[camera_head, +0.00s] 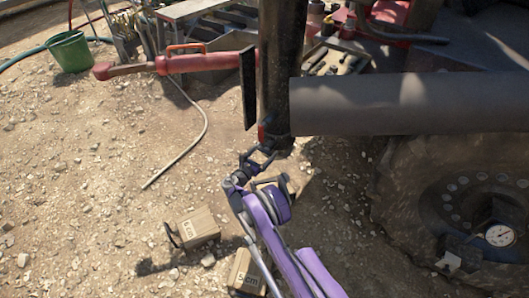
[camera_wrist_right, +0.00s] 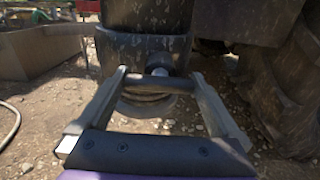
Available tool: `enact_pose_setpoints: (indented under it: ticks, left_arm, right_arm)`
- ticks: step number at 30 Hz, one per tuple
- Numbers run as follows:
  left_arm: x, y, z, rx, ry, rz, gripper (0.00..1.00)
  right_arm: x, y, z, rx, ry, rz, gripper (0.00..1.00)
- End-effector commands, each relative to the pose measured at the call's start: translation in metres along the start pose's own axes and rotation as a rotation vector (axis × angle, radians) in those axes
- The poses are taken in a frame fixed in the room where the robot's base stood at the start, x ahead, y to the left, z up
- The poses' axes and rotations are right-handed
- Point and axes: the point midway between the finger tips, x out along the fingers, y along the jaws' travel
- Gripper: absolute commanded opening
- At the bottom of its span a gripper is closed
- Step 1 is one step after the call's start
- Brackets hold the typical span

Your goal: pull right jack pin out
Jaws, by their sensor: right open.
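The right jack is a dark vertical post (camera_head: 275,70) in the middle of the head view; its lower end also shows at the top of the right wrist view (camera_wrist_right: 148,48). The pin has a pale round shank (camera_wrist_right: 160,72) against the post and a dark crosswise bar (camera_wrist_right: 150,87). My right gripper (camera_head: 263,155) is at the foot of the post. In the wrist view its two fingers (camera_wrist_right: 158,90) stand apart, one each side of the pin bar. I cannot tell whether they touch it. The pin is too small to make out in the head view. My left gripper is not in view.
A thick grey beam (camera_head: 400,103) runs right from the post, above a large muddy wheel (camera_head: 450,185). Cardboard boxes (camera_head: 198,226) lie on the gravel below. A red bar (camera_head: 195,62) and green bucket (camera_head: 69,52) are at upper left. Open gravel lies at left.

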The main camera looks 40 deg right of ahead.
Motion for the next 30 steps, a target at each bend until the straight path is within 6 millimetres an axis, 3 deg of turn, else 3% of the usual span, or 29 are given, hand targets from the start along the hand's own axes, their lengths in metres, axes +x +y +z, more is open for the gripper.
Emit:
enact_pose_setpoints:
  ticks: [6, 22, 26, 30]
  left_arm:
    - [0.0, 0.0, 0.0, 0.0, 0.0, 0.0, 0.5]
    - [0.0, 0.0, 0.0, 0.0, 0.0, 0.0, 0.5]
    - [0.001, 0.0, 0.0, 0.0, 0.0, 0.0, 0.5]
    - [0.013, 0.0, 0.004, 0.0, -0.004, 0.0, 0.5]
  right_arm:
    - [0.0, 0.0, 0.0, 0.0, 0.0, 0.0, 0.98]
    - [0.0, 0.0, 0.0, 0.0, 0.0, -0.001, 0.03]
    - [-0.002, 0.0, 0.0, 0.0, 0.0, -0.001, 0.0]
    - [-0.022, 0.001, -0.003, -0.001, 0.001, 0.001, 0.0]
